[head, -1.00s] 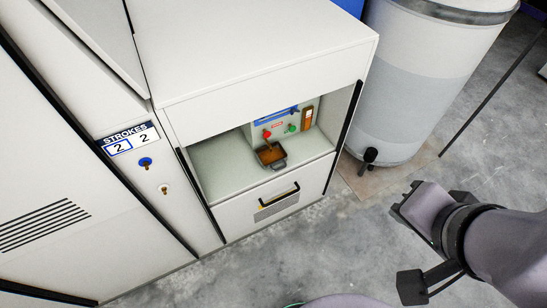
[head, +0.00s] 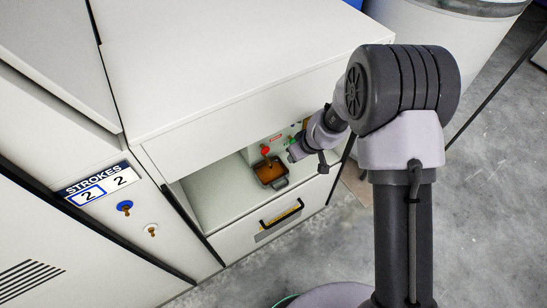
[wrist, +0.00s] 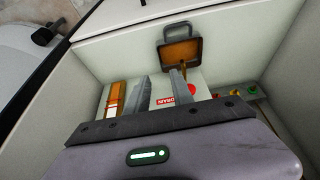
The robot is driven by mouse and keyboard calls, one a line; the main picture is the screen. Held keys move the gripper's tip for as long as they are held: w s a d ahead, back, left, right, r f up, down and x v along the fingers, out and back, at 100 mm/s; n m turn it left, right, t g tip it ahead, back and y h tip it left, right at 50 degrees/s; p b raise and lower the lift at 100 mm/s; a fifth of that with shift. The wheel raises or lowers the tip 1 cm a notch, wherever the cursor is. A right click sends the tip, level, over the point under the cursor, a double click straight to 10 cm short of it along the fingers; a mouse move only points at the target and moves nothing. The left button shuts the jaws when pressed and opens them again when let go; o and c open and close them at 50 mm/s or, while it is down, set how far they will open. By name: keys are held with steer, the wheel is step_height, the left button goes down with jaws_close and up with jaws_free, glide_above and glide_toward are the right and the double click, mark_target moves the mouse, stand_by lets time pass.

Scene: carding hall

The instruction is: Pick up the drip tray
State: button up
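The drip tray (head: 271,182) is a small dark grey tray with an orange-brown inside and a handle at its front. It sits on the floor of the open bay in the white cabinet, below a red-knobbed tap. My gripper (head: 294,153) is at the bay opening, just right of the tray and apart from it. In the wrist view, the tray (wrist: 198,50) lies beyond the fingertips, its handle at the top. My gripper (wrist: 160,84) shows two separated fingers with nothing between them. The head view hides the fingertips' exact spacing.
A panel with a red DRAIN label (wrist: 166,101) and taps stands at the back of the bay. Below the bay is a drawer with a black handle (head: 281,214). A STROKES counter (head: 97,184) is at left. A large white drum (head: 440,45) stands at right.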

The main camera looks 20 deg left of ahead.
steer(key=b, duration=0.2)
glide_toward(274, 176)
steer(key=w+f, duration=0.6)
steer(key=shift+w+d, duration=0.2)
steer(key=shift+w, duration=0.1)
steer(key=shift+r, duration=0.15)
jaws_close()
stand_by(0.5)
